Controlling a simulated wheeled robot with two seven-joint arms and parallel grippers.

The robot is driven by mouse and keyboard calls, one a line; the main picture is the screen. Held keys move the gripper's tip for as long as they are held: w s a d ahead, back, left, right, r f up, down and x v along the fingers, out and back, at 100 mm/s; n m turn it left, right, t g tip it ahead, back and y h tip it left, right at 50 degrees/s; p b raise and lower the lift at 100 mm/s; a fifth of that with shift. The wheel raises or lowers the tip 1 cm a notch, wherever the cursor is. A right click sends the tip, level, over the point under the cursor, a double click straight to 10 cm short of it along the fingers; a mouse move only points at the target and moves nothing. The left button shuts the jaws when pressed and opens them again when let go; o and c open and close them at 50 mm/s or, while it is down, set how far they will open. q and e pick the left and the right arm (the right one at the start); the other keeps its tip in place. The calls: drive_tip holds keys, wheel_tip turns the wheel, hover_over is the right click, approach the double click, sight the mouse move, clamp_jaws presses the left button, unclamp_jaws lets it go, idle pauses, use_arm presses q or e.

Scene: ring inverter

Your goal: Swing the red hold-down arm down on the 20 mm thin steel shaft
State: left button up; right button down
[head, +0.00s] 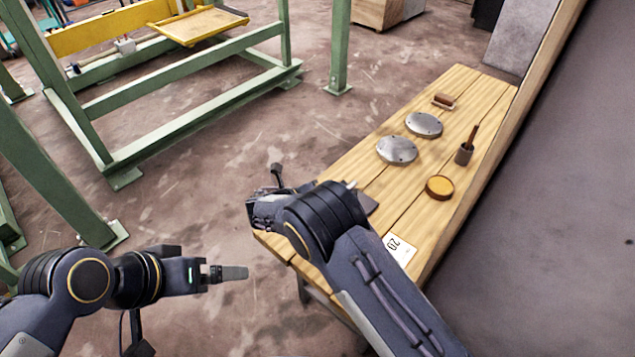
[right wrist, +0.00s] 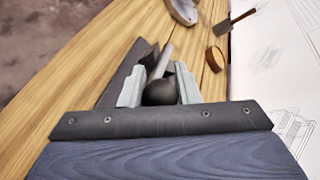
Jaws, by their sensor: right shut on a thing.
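My right gripper (right wrist: 160,92) has its two pale fingers closed on either side of a black ball knob (right wrist: 159,93). A grey rod (right wrist: 163,62) runs up from the knob, with dark block-like parts around it. I cannot tell whether this is the hold-down arm's handle; no red shows on it. In the head view my right forearm hides most of this spot at the bench's near end. A bright metal tip (head: 352,185) shows just past my forearm, perhaps the shaft's end. My left gripper (head: 235,273) hangs empty beside the bench, its fingers seen edge-on.
A green frame (head: 190,130) stands left over open floor.

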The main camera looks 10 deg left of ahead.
drive_tip(key=shift+d+f+n+h+b, duration=0.1)
drive_tip(key=shift+f+n+h+b, duration=0.2)
drive_tip(key=shift+f, duration=0.4)
drive_tip(key=shift+f+b, duration=0.3)
drive_tip(key=shift+f, duration=0.15)
drive_tip(key=c, duration=1.1)
unclamp_jaws()
drive_tip(key=shift+r, duration=0.2)
drive_tip(key=shift+s+a+r, duration=0.15)
drive_tip(key=shift+s+a, duration=0.05)
drive_tip(key=shift+a, duration=0.15)
drive_tip(key=b+v, duration=0.1)
drive_tip(key=v, duration=0.6)
